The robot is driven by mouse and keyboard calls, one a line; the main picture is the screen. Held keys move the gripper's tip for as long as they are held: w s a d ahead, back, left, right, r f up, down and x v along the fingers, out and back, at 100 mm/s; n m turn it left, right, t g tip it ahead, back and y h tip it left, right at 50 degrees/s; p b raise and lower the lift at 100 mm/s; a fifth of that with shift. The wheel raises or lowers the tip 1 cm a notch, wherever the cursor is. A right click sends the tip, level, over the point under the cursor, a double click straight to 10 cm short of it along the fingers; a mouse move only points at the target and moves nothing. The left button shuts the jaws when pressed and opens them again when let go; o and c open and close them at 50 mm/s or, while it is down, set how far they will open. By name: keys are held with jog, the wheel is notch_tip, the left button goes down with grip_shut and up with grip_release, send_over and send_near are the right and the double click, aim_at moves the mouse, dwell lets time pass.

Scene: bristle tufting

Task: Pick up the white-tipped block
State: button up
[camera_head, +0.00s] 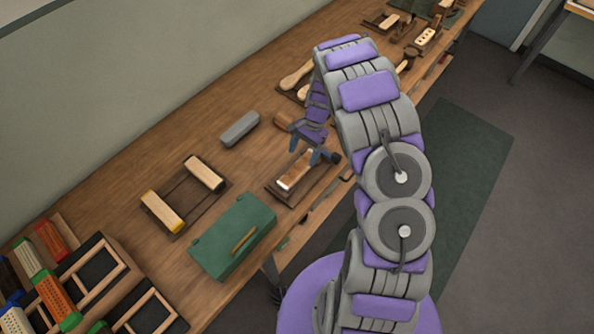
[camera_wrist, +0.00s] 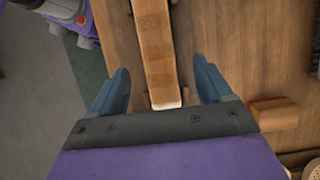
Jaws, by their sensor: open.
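The white-tipped block (camera_head: 294,171) is a long brown wooden block with a pale end. It lies on a dark wooden board near the front edge of the bench. It also shows in the wrist view (camera_wrist: 158,60), running up from its white end between my fingers. My gripper (camera_head: 314,156) is open just over the block. In the wrist view its blue fingers (camera_wrist: 160,88) stand on either side of the block's white end, with a gap on each side. The block's far end is cut off at the top of the wrist view.
A green box (camera_head: 225,240) with a handle stands to the left on the bench. A yellow-tipped block (camera_head: 160,210) and a pale block (camera_head: 204,173) lie on a rack behind it. A grey block (camera_head: 240,128) lies behind my gripper. A short wooden piece (camera_wrist: 275,114) sits beside the right finger.

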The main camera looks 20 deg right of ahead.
aim_at(299, 167)
jog(key=shift+s+d+f, duration=0.15)
jog(key=shift+s+f, duration=0.05)
jog(key=shift+f, duration=0.45)
jog(key=x, duration=0.2)
jog(key=b+x, duration=0.1)
jog(key=x, duration=0.2)
jog(key=shift+a+r, duration=0.15)
jog(key=shift+a, duration=0.25)
jog(key=shift+d+r, duration=0.1)
jog(key=shift+d, duration=0.2)
jog(key=c, duration=0.4)
jog(key=shift+a, duration=0.1)
jog(key=c, duration=0.8)
jog(key=shift+o, duration=0.2)
